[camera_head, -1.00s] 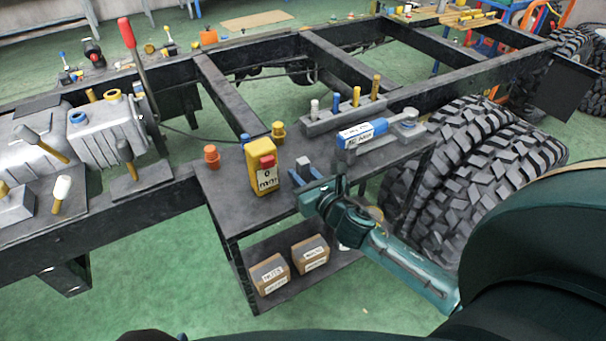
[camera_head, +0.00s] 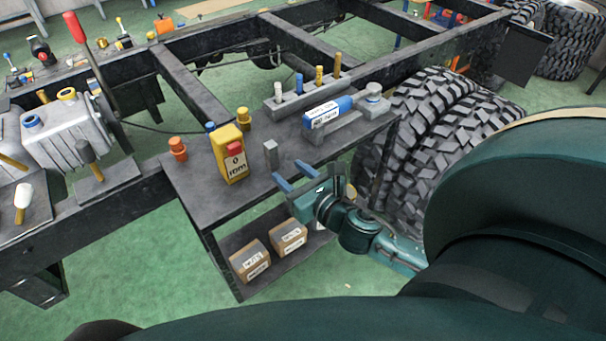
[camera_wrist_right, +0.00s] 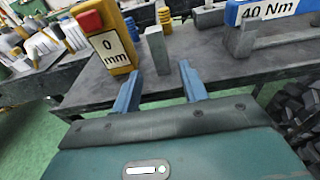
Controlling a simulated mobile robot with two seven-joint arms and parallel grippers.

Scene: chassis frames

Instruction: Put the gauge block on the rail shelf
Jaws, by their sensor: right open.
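A small plain grey upright block, which looks like the gauge block (camera_head: 270,155), stands on the dark table-like shelf (camera_head: 200,190) beside the chassis rail. I cannot tell whether this is the rail shelf. The block also shows in the right wrist view (camera_wrist_right: 158,50), beyond the fingertips and roughly between them. My right gripper (camera_head: 290,174) is open and empty at the shelf's front edge, its two blue fingers pointing toward the block without enclosing it. The fingers also show in the right wrist view (camera_wrist_right: 157,76). My left gripper is not in view.
A yellow device marked "0 mm" (camera_head: 228,158) stands left of the block. A blue torque tool (camera_head: 327,112) lies to its right. A grey peg holder (camera_head: 290,101) is behind. Boxes (camera_head: 250,261) sit on the lower level. Large tyres (camera_head: 440,130) stand at right.

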